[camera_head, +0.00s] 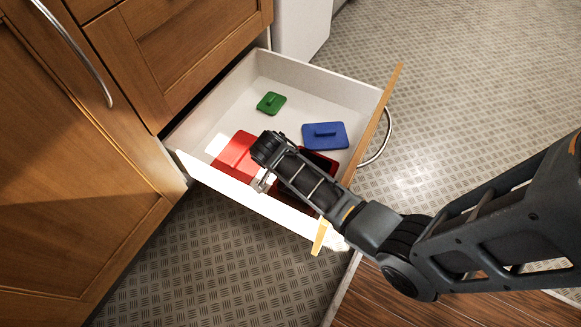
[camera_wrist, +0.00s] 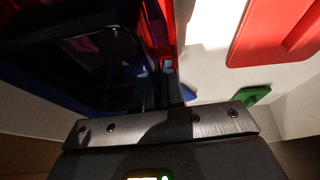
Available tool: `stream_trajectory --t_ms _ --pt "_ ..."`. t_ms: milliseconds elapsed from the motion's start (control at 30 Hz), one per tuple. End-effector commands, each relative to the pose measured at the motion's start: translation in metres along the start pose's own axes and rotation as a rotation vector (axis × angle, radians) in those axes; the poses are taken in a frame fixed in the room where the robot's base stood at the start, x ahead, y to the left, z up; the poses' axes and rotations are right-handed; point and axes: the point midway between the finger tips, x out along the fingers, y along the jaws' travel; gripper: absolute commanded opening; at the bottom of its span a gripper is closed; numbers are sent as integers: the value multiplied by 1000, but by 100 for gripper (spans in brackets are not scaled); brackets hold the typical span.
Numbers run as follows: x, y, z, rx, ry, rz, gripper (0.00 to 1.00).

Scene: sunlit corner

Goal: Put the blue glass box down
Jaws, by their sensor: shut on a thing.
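A dark, glossy box with blue edges (camera_wrist: 75,75), which I take for the blue glass box, fills the left of the wrist view. My gripper (camera_wrist: 163,85) is shut on its side, though the contact is dark and partly unclear. In the head view my arm reaches down into the open drawer (camera_head: 342,88), and the wrist hides the box and most of the fingers. I cannot tell whether the box touches the drawer floor.
In the drawer lie a green lid (camera_head: 271,102), a blue lid (camera_head: 325,136) and a red lid (camera_head: 236,153). A dark thing with red edges (camera_head: 320,162) shows beside my arm. Drawer floor is bare at the back. Wooden cabinets (camera_head: 70,150) stand left.

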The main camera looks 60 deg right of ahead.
Motion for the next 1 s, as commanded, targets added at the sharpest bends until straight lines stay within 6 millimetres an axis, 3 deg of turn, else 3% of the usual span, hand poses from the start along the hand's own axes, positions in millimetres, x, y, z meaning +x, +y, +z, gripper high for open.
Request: stream_trajectory --t_ms 100,133,367,833,1000 --pt "5 5 2 -1 -4 12 0" --pt "6 6 3 -1 -5 13 12" --pt "8 8 4 -2 -7 18 34" --pt "9 10 5 -2 -9 22 34" --pt "-5 10 -1 -1 -8 21 34"
